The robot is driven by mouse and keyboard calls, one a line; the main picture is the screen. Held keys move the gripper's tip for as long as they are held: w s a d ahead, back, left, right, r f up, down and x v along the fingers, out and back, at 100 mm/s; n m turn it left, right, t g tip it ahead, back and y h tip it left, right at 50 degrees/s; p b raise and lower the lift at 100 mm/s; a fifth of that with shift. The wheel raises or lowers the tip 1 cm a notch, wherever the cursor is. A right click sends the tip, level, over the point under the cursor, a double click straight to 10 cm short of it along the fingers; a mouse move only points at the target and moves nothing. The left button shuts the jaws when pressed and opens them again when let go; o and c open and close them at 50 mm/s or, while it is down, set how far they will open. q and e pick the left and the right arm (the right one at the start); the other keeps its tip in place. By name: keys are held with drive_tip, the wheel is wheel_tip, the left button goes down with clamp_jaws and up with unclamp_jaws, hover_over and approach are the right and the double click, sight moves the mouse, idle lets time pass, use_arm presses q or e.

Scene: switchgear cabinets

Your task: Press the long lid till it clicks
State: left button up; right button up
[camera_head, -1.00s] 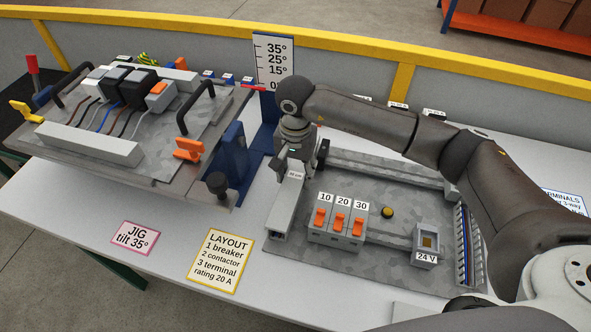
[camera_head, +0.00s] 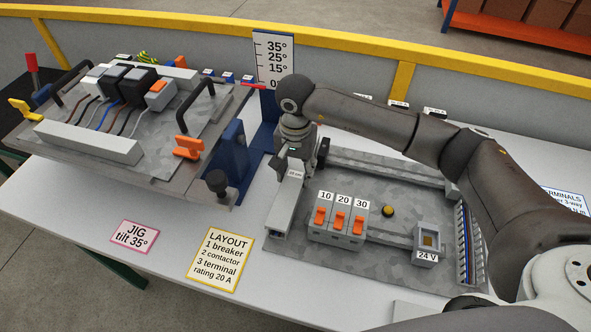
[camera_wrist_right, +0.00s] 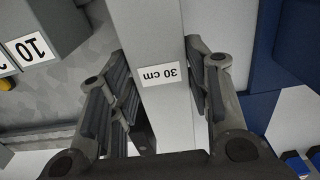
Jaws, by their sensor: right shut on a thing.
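The long lid (camera_head: 286,204) is a narrow grey strip along the left edge of the grey panel, marked "30 cm". The label also shows upside down on the lid in the right wrist view (camera_wrist_right: 160,74). My right gripper (camera_head: 297,166) is shut on the lid near its far end, with a finger on each side in the wrist view. I cannot tell whether the lid is fully seated on the duct beneath it. My left gripper is not in view.
Breakers marked 10, 20 and 30 (camera_head: 340,222) stand right of the lid, with a yellow button (camera_head: 388,211) and a 24 V unit (camera_head: 427,241) beyond. A tilted jig (camera_head: 165,178) stands left.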

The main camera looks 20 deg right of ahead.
sight(296, 174)
drive_tip(key=shift+f, duration=0.15)
drive_tip(key=o, duration=1.2)
wheel_tip(296, 174, up, 12)
